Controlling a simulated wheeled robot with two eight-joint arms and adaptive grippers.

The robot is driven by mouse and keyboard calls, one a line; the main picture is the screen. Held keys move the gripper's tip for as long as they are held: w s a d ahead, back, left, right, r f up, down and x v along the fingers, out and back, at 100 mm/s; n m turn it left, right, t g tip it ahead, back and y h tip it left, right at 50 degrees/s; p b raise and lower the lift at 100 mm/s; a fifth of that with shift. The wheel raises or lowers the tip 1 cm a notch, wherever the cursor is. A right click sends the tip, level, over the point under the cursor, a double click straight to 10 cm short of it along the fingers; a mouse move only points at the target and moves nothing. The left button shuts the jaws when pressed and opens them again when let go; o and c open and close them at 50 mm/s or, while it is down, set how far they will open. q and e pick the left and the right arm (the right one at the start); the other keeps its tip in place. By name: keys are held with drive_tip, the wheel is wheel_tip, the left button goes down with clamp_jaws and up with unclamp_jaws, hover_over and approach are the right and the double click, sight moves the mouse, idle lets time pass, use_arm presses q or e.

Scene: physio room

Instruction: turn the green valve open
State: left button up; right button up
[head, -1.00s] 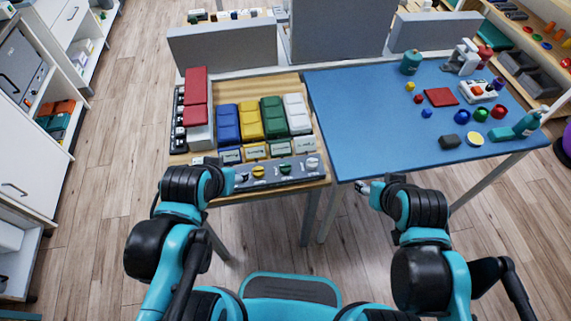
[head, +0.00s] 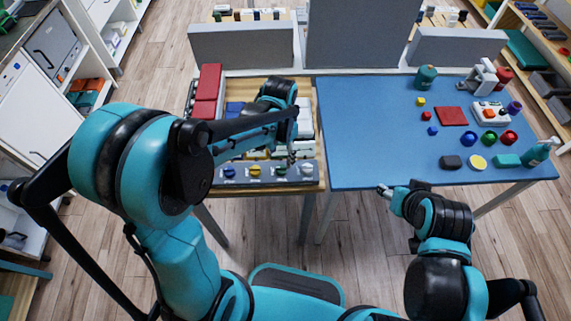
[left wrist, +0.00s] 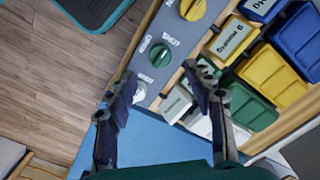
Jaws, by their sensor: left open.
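The green valve (head: 280,169) is a round knob with a pale bar on the grey panel (head: 243,181) at the table's front edge. In the left wrist view the green valve (left wrist: 160,55) lies just beyond and between my open fingertips, apart from them. My left gripper (head: 292,155) is above the panel near the green and white valves. In the left wrist view my left gripper (left wrist: 161,75) is open and empty. My right gripper (head: 384,190) is low in front of the blue table; its jaws are too small to read.
Blue (head: 229,171), yellow (head: 255,170) and white (head: 307,168) valves flank the green one. Coloured bins stand close behind the panel, partly hidden by my left arm. The blue table (head: 365,130) has a wide clear area at its left; several small items lie at its right.

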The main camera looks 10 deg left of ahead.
sight(281, 167)
use_arm(q)
wheel_tip(281, 167, down, 7)
drive_tip(key=b, duration=0.2)
drive_tip(key=shift+f+b, duration=0.2)
drive_tip(key=shift+b, duration=0.15)
drive_tip(key=shift+c, duration=0.2)
drive_tip(key=c, duration=1.1)
